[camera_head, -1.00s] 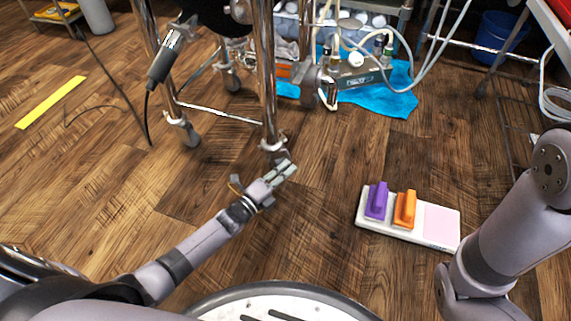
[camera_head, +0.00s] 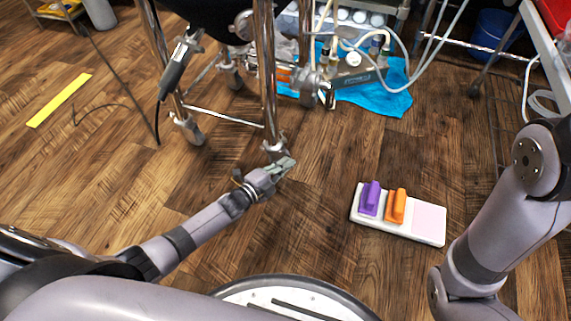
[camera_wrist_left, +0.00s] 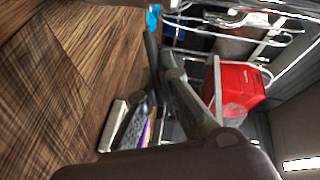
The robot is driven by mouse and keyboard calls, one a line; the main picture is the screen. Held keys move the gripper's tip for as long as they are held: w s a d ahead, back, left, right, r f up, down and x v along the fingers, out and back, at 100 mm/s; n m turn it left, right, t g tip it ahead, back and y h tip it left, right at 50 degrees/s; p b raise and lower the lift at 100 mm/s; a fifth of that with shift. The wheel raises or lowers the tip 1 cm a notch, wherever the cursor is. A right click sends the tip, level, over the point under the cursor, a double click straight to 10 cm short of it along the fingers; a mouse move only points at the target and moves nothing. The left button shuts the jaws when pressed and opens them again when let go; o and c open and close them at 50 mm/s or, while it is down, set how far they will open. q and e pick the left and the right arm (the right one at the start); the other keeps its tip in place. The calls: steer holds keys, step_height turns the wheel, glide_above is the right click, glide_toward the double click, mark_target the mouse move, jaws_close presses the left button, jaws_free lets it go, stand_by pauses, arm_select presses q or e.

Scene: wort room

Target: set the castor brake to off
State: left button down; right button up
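The wheeled steel frame stands on castors. Its near castor (camera_head: 277,146) is at the foot of the front chrome leg, partly hidden by my left gripper (camera_head: 286,165). The gripper is just in front of and below it, its two fingers close together with nothing visible between them. I cannot tell whether they touch the castor. The brake lever and its setting are too small and covered to make out. Another castor (camera_head: 188,130) shows at the left leg. The left wrist view does not show the castor clearly. My right arm is at the right; its gripper is out of view.
A white tray (camera_head: 430,238) with a purple block (camera_head: 369,198) and an orange block (camera_head: 396,206) lies on the floor to the right. A blue cloth (camera_head: 385,101) lies behind. A cable hangs at the left, near a yellow floor strip (camera_head: 58,101). Floor around the gripper is bare.

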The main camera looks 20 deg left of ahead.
arm_select(q)
steer(key=c, duration=1.8)
jaws_free()
steer(key=shift+s, duration=0.15)
steer(key=v, duration=1.1)
steer(key=shift+s+a, duration=0.2)
steer(key=shift+s, duration=0.15)
